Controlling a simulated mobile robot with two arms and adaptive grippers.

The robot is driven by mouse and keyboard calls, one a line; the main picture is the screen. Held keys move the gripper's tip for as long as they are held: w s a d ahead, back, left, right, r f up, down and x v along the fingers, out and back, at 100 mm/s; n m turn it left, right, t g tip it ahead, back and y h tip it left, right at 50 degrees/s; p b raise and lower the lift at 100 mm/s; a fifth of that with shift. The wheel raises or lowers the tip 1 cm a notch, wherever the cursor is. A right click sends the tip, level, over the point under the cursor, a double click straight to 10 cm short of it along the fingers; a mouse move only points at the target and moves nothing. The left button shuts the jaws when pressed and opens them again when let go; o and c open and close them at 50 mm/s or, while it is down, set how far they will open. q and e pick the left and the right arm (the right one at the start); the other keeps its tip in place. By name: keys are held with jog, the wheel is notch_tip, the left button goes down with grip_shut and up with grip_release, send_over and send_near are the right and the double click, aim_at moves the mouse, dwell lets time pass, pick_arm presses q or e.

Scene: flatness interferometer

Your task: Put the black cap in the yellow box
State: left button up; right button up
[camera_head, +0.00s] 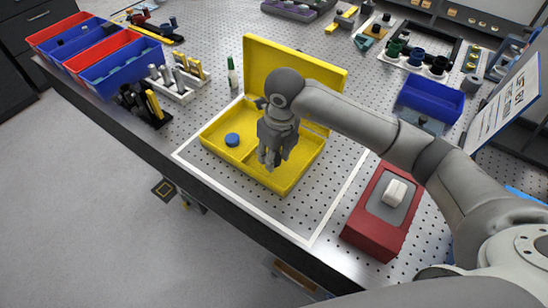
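The yellow box (212,137) stands open on the perforated bench, with its lid raised at the back. A round blue piece (232,140) lies in its left part. My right gripper (270,160) points down over the middle of the box and hides part of its inside. Its fingers look close together, but I cannot tell whether they are shut or hold anything. I cannot single out the black cap. Several dark round pieces, one of them here (416,57), stand in a pale holder at the back right. My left gripper is out of view.
A red case (361,221) with a white piece (395,192) on top stands right of the box. A blue bin (430,98) is behind it. Blue bins (124,72) and red bins line the left, near tool racks (174,91). Bare bench lies in front of the box.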

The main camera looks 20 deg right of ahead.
notch_tip(320, 180, down, 3)
jog(key=shift+w+f+p, duration=0.1)
jog(key=shift+w+p, duration=0.05)
jog(key=shift+p, duration=0.8)
jog(key=shift+f, duration=0.1)
jog(key=shift+f, duration=0.15)
jog(key=shift+o, duration=1.2)
jog(key=shift+b, duration=0.35)
jog(key=shift+o, duration=0.9)
